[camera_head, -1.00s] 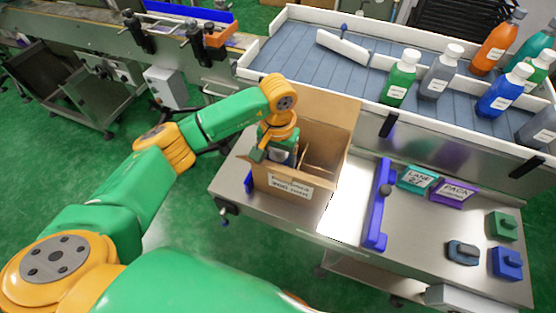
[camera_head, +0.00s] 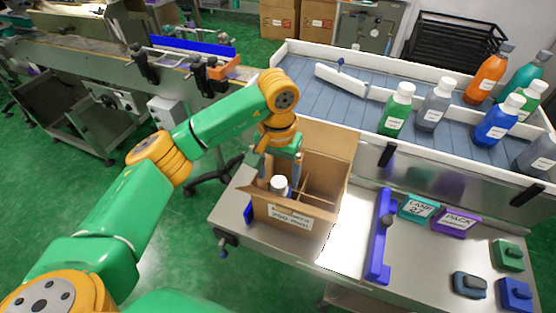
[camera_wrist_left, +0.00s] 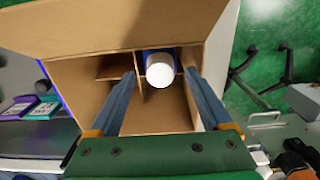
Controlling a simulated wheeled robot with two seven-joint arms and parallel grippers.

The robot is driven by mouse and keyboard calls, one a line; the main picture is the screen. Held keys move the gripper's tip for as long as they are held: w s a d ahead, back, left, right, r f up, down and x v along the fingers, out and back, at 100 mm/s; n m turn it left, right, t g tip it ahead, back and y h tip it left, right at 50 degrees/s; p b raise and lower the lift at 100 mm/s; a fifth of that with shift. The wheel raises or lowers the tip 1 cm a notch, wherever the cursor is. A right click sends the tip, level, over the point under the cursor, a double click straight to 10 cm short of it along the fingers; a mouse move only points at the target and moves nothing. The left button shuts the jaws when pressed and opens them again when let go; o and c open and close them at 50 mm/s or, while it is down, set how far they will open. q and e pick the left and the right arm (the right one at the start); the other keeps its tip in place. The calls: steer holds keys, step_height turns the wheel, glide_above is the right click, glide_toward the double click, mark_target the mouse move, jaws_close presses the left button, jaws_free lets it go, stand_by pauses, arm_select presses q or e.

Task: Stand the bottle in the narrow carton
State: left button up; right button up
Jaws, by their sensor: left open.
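The open cardboard carton (camera_head: 290,215) stands on the metal bench, with dividers inside and a printed label on its front. A bottle with a white cap (camera_head: 279,185) stands in a front-left compartment of it. The cap also shows in the left wrist view (camera_wrist_left: 160,72), with a bit of blue body beside it; the rest is hidden by the carton. My left gripper (camera_head: 280,168) is open above the bottle. In the left wrist view its fingers lie on either side of the cap, apart from it. My right gripper is not in view.
A blue guide bar (camera_head: 379,236) stands on the bench right of the carton. Beyond it lie a teal sign block (camera_head: 418,208) and a purple one (camera_head: 457,221). Several bottles, including a green one (camera_head: 397,112), stand on the white-walled conveyor (camera_head: 330,110) behind. Bare bench lies in front.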

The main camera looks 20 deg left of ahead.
arm_select(q)
step_height(320, 180, up, 6)
steer(key=shift+f, duration=0.2)
